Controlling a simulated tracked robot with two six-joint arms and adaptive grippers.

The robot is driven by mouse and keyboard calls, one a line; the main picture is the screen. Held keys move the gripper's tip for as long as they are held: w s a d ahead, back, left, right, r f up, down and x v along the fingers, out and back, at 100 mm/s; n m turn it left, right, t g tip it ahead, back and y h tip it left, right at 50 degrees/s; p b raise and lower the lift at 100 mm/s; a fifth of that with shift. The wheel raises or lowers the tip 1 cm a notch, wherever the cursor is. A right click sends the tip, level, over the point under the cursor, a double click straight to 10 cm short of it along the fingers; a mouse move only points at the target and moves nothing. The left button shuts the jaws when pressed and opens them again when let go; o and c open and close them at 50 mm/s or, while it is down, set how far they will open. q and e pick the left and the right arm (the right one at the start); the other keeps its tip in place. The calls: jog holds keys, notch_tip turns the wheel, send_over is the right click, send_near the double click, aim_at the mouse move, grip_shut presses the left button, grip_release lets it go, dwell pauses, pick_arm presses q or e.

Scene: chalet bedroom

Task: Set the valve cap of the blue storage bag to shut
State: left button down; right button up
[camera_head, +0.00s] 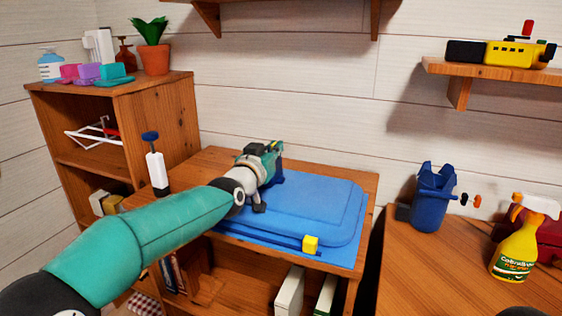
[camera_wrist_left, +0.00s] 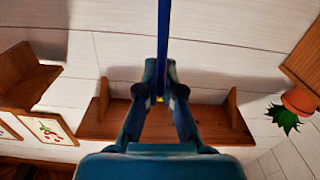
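The blue storage bag (camera_head: 320,205) lies flat on top of a wooden shelf unit in the head view. A yellow block (camera_head: 310,244) sits at its front edge. My left gripper (camera_head: 272,160) reaches over the bag's rear left part, with a dark blue piece (camera_head: 278,179) just under its fingers, apparently the valve cap. In the left wrist view, the gripper's fingers (camera_wrist_left: 161,66) are close together on both sides of a thin upright blue strip (camera_wrist_left: 163,30), with a yellow spot at its end. The gripper hides much of the cap. My right gripper is not in view.
A white pump with blue knob (camera_head: 156,170) stands left of the bag. A taller cabinet (camera_head: 160,115) carries a potted plant (camera_head: 153,50) and bottles. At right, a desk (camera_head: 425,270) holds a blue container (camera_head: 433,200) and a yellow spray bottle (camera_head: 515,250). A wall (camera_head: 300,100) stands behind.

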pick_arm(q)
jog(key=shift+w+a+f+b, duration=0.1)
jog(key=shift+a+f+b, duration=0.2)
jog(key=shift+a, duration=0.3)
jog(key=c, duration=1.3)
grip_release()
jog(key=shift+a, duration=0.1)
jog(key=shift+r, duration=0.1)
jog(key=shift+s, duration=0.35)
jog(key=v, duration=1.1)
jog(key=shift+c, duration=0.4)
